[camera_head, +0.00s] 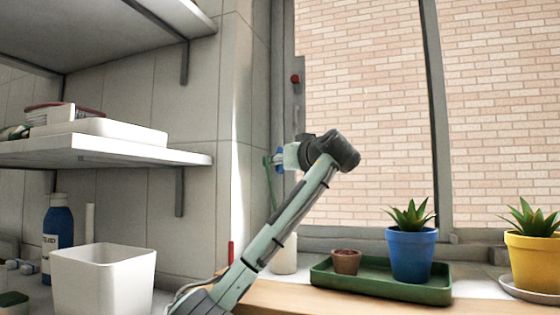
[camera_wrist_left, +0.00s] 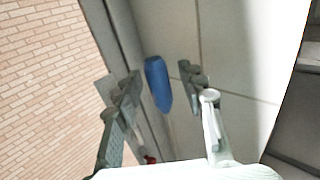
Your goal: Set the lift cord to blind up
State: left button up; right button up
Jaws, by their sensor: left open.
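A small blue piece (camera_head: 280,159), which looks like the lift cord's pull, is at the window's left edge in the head view. In the left wrist view the blue piece (camera_wrist_left: 158,84) is long and rounded. My left gripper (camera_head: 275,161) has reached it. In the wrist view my left gripper (camera_wrist_left: 159,76) is open, with the blue piece between its fingers and gaps on both sides. A red knob (camera_head: 295,78) is higher on the window frame. A thin green strip (camera_head: 270,188) hangs beside the gripper; I cannot tell what it is. The cord line itself is not clear.
A green tray (camera_head: 385,284) with a blue pot (camera_head: 411,255) and a small brown pot (camera_head: 346,262) stands on the sill. A white bottle (camera_head: 284,259) is behind my arm. A shelf (camera_head: 120,152) and a white bin (camera_head: 104,280) are at left.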

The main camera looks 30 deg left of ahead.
pick_arm(q)
grip_shut()
dwell(0.5)
